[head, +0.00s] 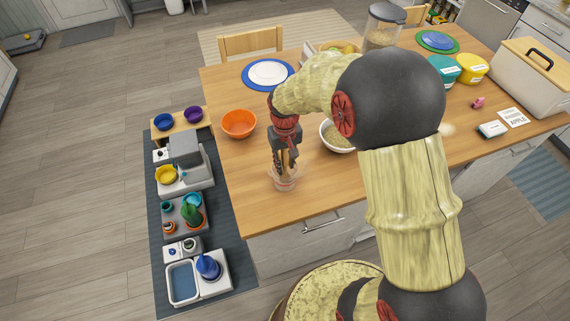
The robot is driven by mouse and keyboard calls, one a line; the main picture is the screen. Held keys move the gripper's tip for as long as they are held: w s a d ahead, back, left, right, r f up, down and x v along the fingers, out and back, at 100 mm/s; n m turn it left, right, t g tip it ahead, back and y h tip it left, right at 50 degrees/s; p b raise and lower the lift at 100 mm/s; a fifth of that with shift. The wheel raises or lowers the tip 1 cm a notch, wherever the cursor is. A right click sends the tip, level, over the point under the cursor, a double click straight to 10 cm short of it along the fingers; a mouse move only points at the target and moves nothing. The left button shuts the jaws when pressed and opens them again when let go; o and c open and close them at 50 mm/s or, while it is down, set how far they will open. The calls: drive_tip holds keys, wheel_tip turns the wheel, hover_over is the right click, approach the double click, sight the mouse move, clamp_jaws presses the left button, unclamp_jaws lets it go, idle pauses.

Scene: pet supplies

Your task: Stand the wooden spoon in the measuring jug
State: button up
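The measuring jug (284,181) is a clear, see-through vessel near the front left edge of the wooden table. My gripper (285,168) points down right over the jug, with its fingertips at about the level of the rim. A thin brown strip, which looks like part of the wooden spoon (286,157), shows between the dark fingers. The fingers cover most of it. I cannot tell whether they grip it or how far it reaches into the jug. No other part of the spoon is in clear view.
An orange bowl (239,124) stands left of my gripper. A white bowl of grains (338,135) stands right, partly behind my arm. A white plate on a blue one (267,73) lies behind. A low shelf with small bowls (182,117) stands left of the table.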

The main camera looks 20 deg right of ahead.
wheel_tip(320, 180, up, 12)
drive_tip(key=shift+f+p, duration=0.1)
drive_tip(key=shift+p, duration=0.4)
drive_tip(key=s+r+t, duration=0.3)
drive_tip(key=s+r, duration=0.5)
drive_tip(key=r, duration=0.3)
drive_tip(key=s+r+t, duration=0.2)
drive_tip(key=s+r, duration=0.2)
drive_tip(key=s, duration=0.9)
drive_tip(key=shift+s+r+t, duration=0.15)
drive_tip(key=shift+s+t, duration=0.15)
drive_tip(key=shift+s, duration=0.1)
wheel_tip(320, 180, down, 9)
drive_tip(key=b, duration=0.8)
drive_tip(key=shift+r+b, duration=0.2)
drive_tip(key=shift+b, duration=0.1)
